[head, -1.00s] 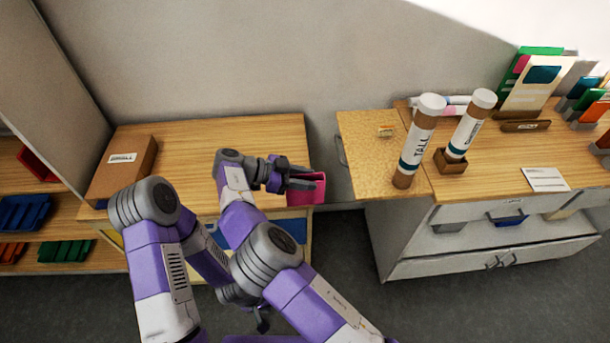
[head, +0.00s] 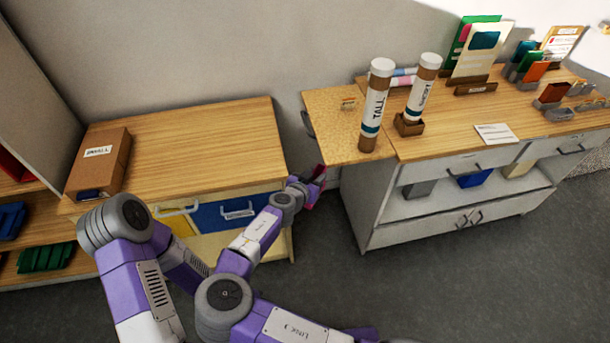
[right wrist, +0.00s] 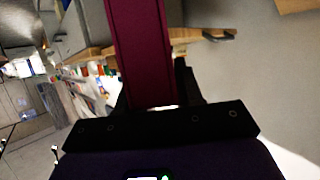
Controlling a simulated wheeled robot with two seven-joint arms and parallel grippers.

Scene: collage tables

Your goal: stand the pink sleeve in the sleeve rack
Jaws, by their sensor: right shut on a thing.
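The pink sleeve (head: 314,192) is in my right gripper (head: 312,180), between the left table and the right table's near-left corner. In the right wrist view the sleeve (right wrist: 143,50) looks dark pink and stands out from between the jaws, which are shut on it. In the head view it is small and partly hidden by the gripper. A grey holder (head: 513,74) with teal, green and orange sleeves stands far right on the right table; it looks like the sleeve rack, but its slots are too small to make out. My left gripper is not visible.
The right table carries a tall tube (head: 376,105), a second tube (head: 423,85) in a brown holder, a white card (head: 493,133) and upright boards (head: 486,48). The left table (head: 200,145) is mostly bare, with a brown box (head: 98,160). Grey floor lies in front.

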